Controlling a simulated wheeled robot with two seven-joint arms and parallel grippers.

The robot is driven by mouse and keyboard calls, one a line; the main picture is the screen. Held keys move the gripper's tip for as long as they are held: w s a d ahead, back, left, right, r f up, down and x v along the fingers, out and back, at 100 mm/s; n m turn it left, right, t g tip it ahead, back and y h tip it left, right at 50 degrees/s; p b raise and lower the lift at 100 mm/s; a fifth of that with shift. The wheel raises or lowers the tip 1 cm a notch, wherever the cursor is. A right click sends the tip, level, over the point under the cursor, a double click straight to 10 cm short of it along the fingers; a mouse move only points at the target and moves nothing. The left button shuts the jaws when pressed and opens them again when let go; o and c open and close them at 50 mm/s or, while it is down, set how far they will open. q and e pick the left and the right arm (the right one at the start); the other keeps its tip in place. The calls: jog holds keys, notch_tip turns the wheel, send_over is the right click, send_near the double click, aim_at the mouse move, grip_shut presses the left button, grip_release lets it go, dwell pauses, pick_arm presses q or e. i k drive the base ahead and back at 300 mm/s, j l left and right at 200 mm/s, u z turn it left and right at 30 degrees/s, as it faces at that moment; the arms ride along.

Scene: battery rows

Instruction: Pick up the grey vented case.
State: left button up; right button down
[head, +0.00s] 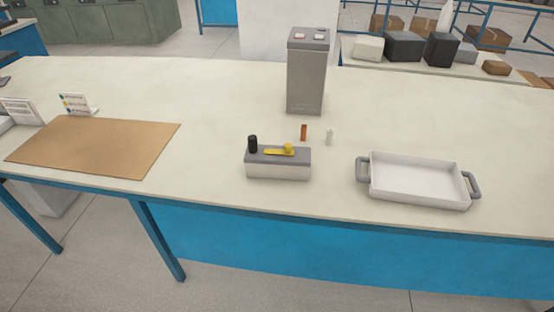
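A tall grey case (306,78) stands upright on the cream worktop, right of the middle and toward the back edge. It has two small pale patches on its top face and faint marks low on its front; I cannot make out clear vents. Nothing touches its sides. Neither of my grippers is in the head view.
In front of the case are a small brown cylinder (304,132), a small white one (330,137) and a low grey-topped box (278,170) bearing black and yellow items. A white tray with grey handles (417,196) is right; a brown mat (92,165) is left.

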aim_at(257, 164)
jog(key=k+j+z, duration=0.15)
jog(key=z, duration=0.25)
jog(key=k+j+z, duration=0.2)
jog(key=z, duration=0.2)
jog(key=k+j+z, duration=0.1)
jog(key=z, duration=0.3)
jog(key=k, duration=0.1)
